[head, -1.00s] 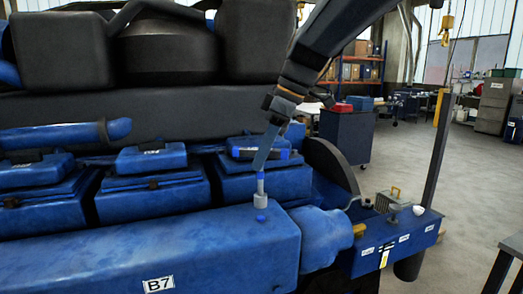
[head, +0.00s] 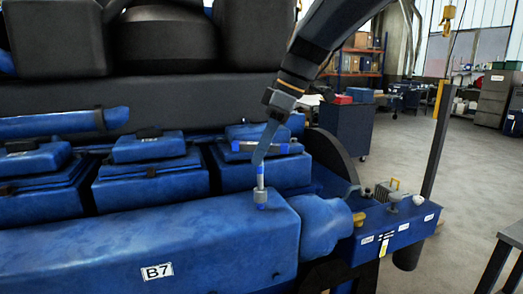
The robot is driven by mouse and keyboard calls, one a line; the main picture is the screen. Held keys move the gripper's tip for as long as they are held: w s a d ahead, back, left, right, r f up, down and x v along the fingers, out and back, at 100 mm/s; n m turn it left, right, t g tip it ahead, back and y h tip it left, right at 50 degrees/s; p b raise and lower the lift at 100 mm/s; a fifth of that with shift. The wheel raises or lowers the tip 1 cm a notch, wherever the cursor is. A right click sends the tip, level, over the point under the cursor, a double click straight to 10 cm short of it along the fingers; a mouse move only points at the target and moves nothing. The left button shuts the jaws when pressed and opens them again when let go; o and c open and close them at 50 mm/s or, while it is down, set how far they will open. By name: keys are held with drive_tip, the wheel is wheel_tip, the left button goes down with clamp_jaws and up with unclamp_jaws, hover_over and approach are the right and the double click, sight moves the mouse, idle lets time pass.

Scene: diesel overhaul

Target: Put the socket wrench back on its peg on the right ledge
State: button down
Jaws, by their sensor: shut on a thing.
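My gripper (head: 262,152) hangs at the end of my arm in the middle of the head view, shut on the socket wrench. The wrench has a grey crossbar with bright blue ends and a shaft pointing down, with a silver socket (head: 260,193) near its lower end. A small bright blue spot shows just below the socket, in front of the blue beam marked B7 (head: 215,235). I cannot tell whether the wrench touches the beam. The right ledge (head: 412,242) is a blue box with white labels, to the right of the wrench. Its peg is too small to make out.
A grey box with a yellow handle (head: 386,192) and a small white round item (head: 419,200) stand on the ledge. A dark upright post (head: 435,150) rises beside it. Blue engine covers (head: 150,180) lie behind the beam. Floor at right is open, with a dark table (head: 507,262) near the edge.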

drive_tip(key=shift+f, duration=0.15)
drive_tip(key=shift+f+b, duration=0.85)
drive_tip(key=shift+f, duration=0.2)
drive_tip(key=c, duration=1)
unclamp_jaws()
drive_tip(key=shift+c, duration=0.2)
drive_tip(key=shift+r+p, duration=3)
drive_tip(key=shift+r, duration=1.55)
